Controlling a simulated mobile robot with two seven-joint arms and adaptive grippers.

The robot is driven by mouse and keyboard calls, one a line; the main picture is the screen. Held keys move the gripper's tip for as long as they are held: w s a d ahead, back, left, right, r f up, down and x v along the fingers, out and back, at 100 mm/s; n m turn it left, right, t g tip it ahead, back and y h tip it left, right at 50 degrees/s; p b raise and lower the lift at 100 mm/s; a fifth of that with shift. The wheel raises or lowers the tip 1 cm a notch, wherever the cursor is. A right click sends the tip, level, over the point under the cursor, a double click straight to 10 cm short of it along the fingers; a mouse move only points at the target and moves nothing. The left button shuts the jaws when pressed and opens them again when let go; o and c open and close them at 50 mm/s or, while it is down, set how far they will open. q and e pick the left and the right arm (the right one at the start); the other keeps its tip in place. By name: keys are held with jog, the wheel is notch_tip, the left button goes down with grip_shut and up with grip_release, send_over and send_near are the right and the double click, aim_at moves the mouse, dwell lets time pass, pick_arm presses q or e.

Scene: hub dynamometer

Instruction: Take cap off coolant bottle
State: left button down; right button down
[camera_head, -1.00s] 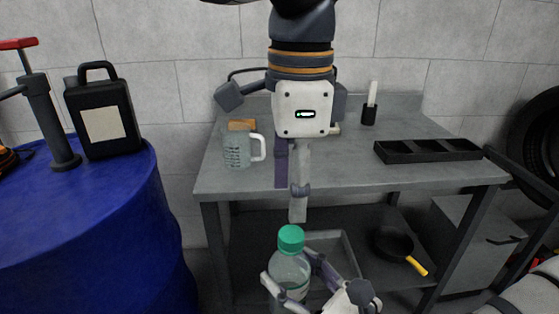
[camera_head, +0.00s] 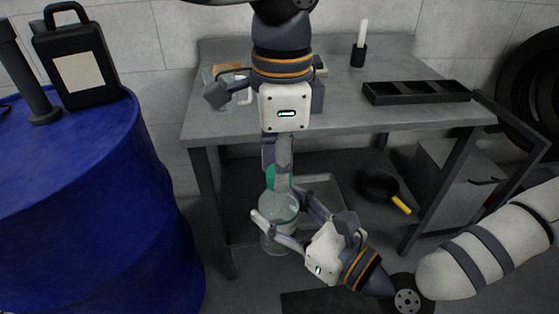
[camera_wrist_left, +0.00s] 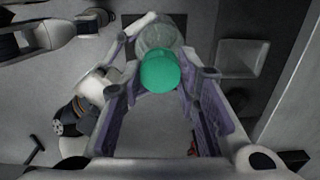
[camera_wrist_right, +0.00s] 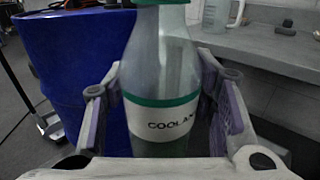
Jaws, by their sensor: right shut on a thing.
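The coolant bottle (camera_head: 279,234) is clear, with a green band and a white label. It is upright in front of the workbench. My right gripper (camera_wrist_right: 160,92) is shut on its body, one finger on each side. The green cap (camera_wrist_left: 160,72) is on the bottle's top; it also shows in the head view (camera_head: 270,178), partly hidden by a left finger. My left gripper (camera_head: 280,180) points straight down from above. In the left wrist view its fingers stand apart on both sides of the cap, with a gap visible.
The grey workbench (camera_head: 350,118) stands behind, with a black divided tray (camera_head: 416,93) and a measuring jug (camera_wrist_right: 217,14) on it. A blue drum (camera_head: 90,220) with a black canister (camera_head: 76,68) stands at left.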

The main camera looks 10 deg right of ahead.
pick_arm(q)
jog(key=shift+n, duration=1.4)
jog(key=shift+r, duration=0.2)
jog(key=shift+r, duration=0.95)
jog(key=shift+r, duration=0.1)
